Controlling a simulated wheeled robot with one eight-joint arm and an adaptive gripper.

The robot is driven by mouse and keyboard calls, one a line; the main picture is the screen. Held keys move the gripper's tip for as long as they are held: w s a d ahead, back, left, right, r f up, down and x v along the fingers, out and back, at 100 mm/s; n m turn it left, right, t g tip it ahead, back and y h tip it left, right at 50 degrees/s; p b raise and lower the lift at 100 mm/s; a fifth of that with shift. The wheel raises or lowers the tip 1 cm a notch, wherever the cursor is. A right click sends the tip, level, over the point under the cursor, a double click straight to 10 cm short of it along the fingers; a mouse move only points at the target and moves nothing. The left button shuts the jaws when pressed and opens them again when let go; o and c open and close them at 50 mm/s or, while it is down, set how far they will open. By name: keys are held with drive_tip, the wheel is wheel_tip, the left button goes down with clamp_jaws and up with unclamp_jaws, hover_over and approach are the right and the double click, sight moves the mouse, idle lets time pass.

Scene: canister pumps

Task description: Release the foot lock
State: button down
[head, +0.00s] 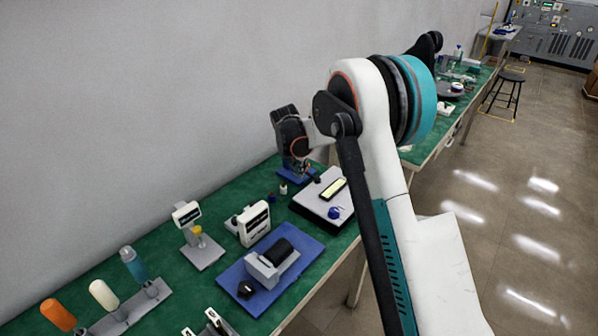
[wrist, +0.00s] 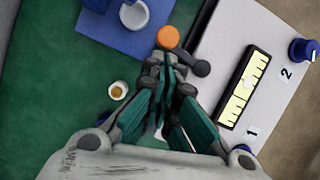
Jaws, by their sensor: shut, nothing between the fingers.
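My gripper (wrist: 168,62) points down in the wrist view, its teal-padded fingers shut with nothing between them. An orange round knob (wrist: 167,37) shows just beyond the fingertips; I cannot tell whether they touch. A dark, round-ended piece (wrist: 201,68) lies right of the fingertips, partly hidden by them. A blue plate (wrist: 98,35) bears a white round knob (wrist: 134,15) at the upper left. No part is clearly identifiable as the foot lock. In the head view my gripper (head: 299,168) is small, over the far blue plate (head: 287,177).
A white box (head: 313,204) with a yellow scale window (wrist: 244,86) and blue knobs (wrist: 302,51) stands close to the right. A small white cup (wrist: 118,91) sits left of the fingers. Other devices, including a blue-based unit (head: 240,290), stand nearer on the green bench (head: 170,262).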

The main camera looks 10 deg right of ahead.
drive_tip(key=shift+w+d+m+p, duration=0.2)
drive_tip(key=shift+w+m+p, duration=0.25)
drive_tip(key=shift+m, duration=0.45)
drive_tip(key=w+d+m+g, duration=0.1)
drive_tip(key=m, duration=0.1)
drive_tip(key=w+m+h+p, duration=0.1)
drive_tip(key=m, duration=0.1)
drive_tip(key=shift+d+g, duration=0.35)
drive_tip(key=shift+g, duration=0.05)
drive_tip(key=shift+w+d, duration=0.1)
idle(0.4)
idle(0.4)
